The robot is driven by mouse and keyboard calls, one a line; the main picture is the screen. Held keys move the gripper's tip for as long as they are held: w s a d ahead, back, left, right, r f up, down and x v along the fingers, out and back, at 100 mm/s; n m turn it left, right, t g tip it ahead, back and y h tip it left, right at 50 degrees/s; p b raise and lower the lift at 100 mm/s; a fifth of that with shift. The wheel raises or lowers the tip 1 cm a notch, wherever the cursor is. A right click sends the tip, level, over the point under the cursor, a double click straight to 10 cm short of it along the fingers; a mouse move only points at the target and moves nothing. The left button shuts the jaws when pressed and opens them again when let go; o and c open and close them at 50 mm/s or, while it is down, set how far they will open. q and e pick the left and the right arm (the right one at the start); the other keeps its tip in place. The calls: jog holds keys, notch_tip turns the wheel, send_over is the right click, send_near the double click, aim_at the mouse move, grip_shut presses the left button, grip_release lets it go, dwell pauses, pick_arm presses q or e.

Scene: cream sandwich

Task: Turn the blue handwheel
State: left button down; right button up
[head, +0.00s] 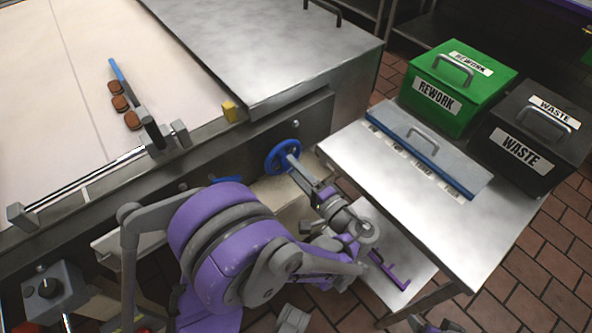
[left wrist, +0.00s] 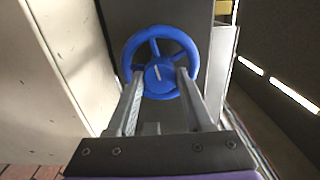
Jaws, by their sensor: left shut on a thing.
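The blue handwheel (head: 277,161) is mounted on the side of the steel machine in the head view. In the left wrist view the handwheel (left wrist: 160,62) faces me, with its round rim, spokes and a hub with a pale line mark. My left gripper (head: 291,163) reaches the wheel from the front. In the left wrist view its two fingers (left wrist: 160,76) pass inside the rim and are shut on the hub, one on each side. The fingers hide part of the lower wheel.
A steel side table (head: 380,190) stands right of the wheel, with a grey lidded tray (head: 425,150), a green REWORK box (head: 470,90) and a black WASTE box (head: 535,130). A pale belt (head: 60,100) carries several brown cookies at left. A control box with a knob (head: 50,290) is lower left.

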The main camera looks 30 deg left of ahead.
pick_arm(q)
jog(key=m+b, duration=0.1)
jog(key=m, duration=1.3)
jog(key=shift+b, duration=0.3)
dwell(0.4)
jog(key=shift+c, duration=1.5)
grip_release()
jog(key=shift+d, duration=0.1)
jog(key=v, duration=1)
jog(key=shift+s+d+p, duration=0.15)
jog(key=shift+d+p, duration=0.1)
jog(key=shift+p, duration=0.1)
